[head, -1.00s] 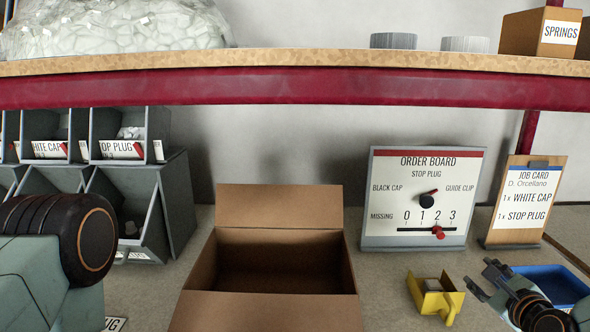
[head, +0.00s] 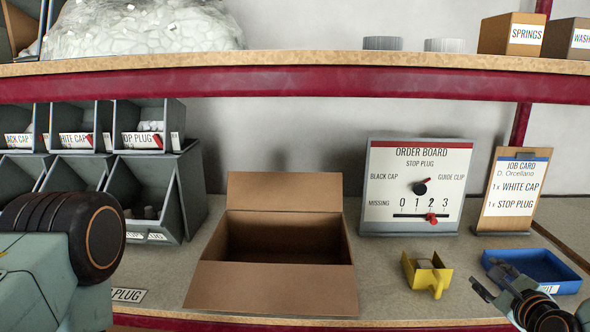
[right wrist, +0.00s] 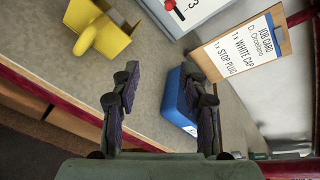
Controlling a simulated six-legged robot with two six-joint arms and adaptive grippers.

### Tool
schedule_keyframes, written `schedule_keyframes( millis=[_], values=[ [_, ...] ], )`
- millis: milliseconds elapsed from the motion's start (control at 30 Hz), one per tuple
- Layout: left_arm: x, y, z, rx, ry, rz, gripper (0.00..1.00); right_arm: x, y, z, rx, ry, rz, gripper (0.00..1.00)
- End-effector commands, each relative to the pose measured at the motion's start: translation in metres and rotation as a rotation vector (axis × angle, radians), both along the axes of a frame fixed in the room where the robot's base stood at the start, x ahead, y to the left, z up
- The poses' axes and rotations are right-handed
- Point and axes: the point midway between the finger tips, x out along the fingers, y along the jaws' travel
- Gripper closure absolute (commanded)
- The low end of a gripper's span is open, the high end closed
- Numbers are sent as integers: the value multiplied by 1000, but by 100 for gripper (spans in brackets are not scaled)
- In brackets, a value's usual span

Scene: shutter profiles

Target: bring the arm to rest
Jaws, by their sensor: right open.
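My right gripper (head: 493,281) is at the lower right of the head view, over the shelf edge, in front of the blue tray (head: 535,268). In the right wrist view its fingers (right wrist: 161,84) are apart with nothing between them. The tray (right wrist: 178,100) shows beyond them, partly hidden by one finger. The gripper is clear of the yellow holder (head: 428,272). My left arm shows at the left edge of the head view; its gripper is out of sight.
An open cardboard box (head: 272,287) stands mid-worktop, its visible inside dark. Grey bins (head: 175,195) stand at left. The order board (head: 384,214), its red slider at 2, and a job card (head: 513,197) stand at right. A red-edged shelf (head: 300,83) crosses above.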

Motion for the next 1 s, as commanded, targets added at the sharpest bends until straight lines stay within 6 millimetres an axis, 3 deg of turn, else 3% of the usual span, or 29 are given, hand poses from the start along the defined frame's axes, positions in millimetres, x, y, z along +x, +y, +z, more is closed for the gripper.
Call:
schedule_keyframes(
  millis=[367, 567, 767, 867, 1000],
  values=[
    [0, 0, 0, 0, 1, 0, 100, -5, 5, -14, -328, 93, 110, 55],
    [0, 0, 0, 0, 0, 0, 100, -24, 31, -36, -598, 212, 269, 55],
    [0, 0, 0, 0, 1, 0, 100, -71, 82, -87, -955, 390, 602, 55],
    [0, 0, 0, 0, 1, 0, 100, -109, 109, -119, -1125, 476, 823, 55],
    [0, 0, 0, 0, 1, 0, 100, -182, 145, -164, -1328, 575, 1196, 55]
  ],
)
